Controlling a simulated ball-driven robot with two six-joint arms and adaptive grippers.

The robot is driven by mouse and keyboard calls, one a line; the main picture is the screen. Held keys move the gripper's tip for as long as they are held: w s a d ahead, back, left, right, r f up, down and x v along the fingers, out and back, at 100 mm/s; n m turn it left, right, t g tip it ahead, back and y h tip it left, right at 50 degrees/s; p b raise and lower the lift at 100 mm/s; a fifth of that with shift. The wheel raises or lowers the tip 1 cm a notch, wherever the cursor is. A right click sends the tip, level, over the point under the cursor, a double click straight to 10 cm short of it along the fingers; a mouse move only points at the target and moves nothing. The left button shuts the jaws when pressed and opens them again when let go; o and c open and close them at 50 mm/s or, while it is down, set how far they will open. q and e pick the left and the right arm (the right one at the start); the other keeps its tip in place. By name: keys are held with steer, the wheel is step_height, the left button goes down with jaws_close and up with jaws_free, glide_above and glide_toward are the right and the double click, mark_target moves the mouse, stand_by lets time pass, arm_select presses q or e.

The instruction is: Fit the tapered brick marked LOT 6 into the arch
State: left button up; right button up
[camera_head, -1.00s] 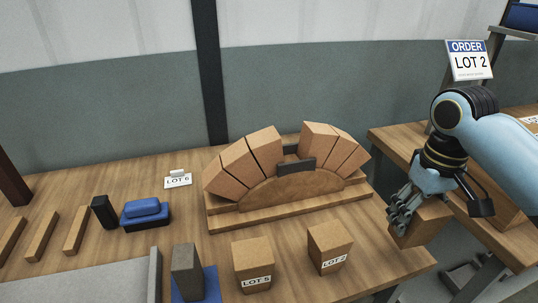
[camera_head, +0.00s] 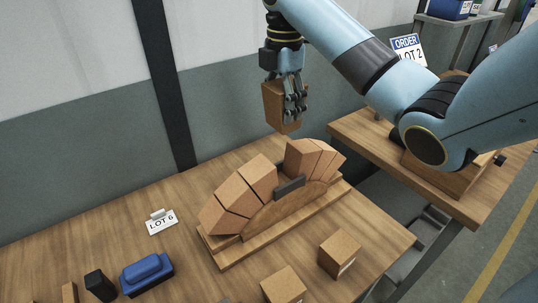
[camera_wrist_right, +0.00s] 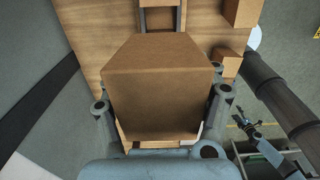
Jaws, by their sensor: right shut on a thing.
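My right gripper (camera_head: 292,98) is shut on a tapered tan brick (camera_head: 275,108), held in the air above the arch and apart from it. The brick's wide face (camera_wrist_right: 158,85) fills the middle of the right wrist view, between the fingers; no lot mark shows on it. The arch (camera_head: 233,206) stands on a wooden base, with tan bricks on its left and right sides and a gap at the top. A dark plate (camera_head: 289,188) sits at the gap. A LOT 6 card (camera_head: 162,222) stands on the table left of the arch. My left gripper is out of view.
Two loose bricks, one on the right (camera_head: 340,256) and one nearer (camera_head: 284,287), stand in front of the arch. A blue block (camera_head: 147,274) lies at the lower left. An order sign (camera_head: 408,48) reads LOT 2. A side table (camera_head: 449,197) stands at right.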

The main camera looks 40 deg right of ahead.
step_height(320, 180, down, 4)
steer(key=b, duration=0.4)
step_height(320, 180, down, 10)
steer(key=b, duration=0.7)
steer(key=shift+r, duration=0.1)
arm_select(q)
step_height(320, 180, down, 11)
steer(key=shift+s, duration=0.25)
arm_select(e)
steer(key=shift+f, duration=2)
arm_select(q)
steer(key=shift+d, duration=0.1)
arm_select(e)
steer(key=shift+f, duration=0.1)
steer(key=o, duration=1.5)
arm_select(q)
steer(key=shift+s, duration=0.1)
